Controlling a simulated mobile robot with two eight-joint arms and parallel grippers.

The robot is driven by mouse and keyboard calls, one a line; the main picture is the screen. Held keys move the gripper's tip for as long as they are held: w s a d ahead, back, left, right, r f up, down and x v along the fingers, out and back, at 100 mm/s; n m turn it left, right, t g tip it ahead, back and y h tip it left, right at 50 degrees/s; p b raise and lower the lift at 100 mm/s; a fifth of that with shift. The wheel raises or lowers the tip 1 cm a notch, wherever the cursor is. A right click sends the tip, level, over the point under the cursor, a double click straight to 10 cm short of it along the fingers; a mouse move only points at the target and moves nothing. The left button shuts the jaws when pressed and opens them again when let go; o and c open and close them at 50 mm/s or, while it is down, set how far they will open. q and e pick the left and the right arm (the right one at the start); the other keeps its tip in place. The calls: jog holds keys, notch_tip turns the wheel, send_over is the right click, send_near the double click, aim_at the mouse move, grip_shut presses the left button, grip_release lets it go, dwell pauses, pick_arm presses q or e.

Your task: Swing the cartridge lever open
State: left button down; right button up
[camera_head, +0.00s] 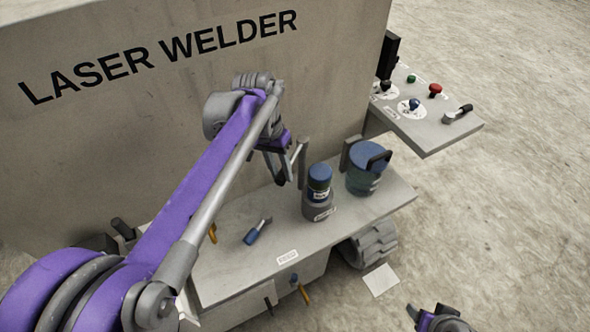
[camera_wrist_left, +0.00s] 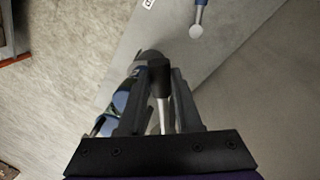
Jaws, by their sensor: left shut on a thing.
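The cartridge lever, a thin silver rod, shows beside my left gripper (camera_head: 283,174) in the head view. In the left wrist view, the lever (camera_wrist_left: 163,105) has a dark end and lies between the two fingers of my left gripper (camera_wrist_left: 160,78), which is shut on it. The cartridge (camera_head: 319,182), with a blue top and dark band, stands upright in a grey holder (camera_head: 316,208) just right of the gripper. My right gripper (camera_head: 441,319) is partly in view at the bottom edge, away from the bench; its jaw opening is unclear.
A larger blue-lidded canister (camera_head: 366,170) stands right of the cartridge on the grey bench (camera_head: 350,218). A blue-handled tool (camera_head: 257,231) lies on the bench. The laser welder wall (camera_head: 130,120) rises behind. A control panel (camera_head: 428,125) juts out at the right.

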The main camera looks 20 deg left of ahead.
pick_arm(q)
jog(key=shift+w+a+m+g+p, duration=0.15)
jog(key=shift+w+a+m, duration=0.05)
jog(key=shift+a+m, duration=0.6)
jog(key=shift+w+a+m+g+p, duration=0.1)
jog(key=shift+w+a+m+p, duration=0.1)
jog(key=shift+a+m, duration=0.55)
jog(key=shift+w+a+m+g+p, duration=0.15)
jog(key=shift+a+m, duration=0.5)
jog(key=shift+a, duration=0.25)
jog(key=c, duration=0.6)
grip_release()
jog(key=shift+r, duration=0.1)
jog(key=v, duration=1)
jog(key=shift+r+p, duration=0.35)
jog(key=shift+p, duration=0.1)
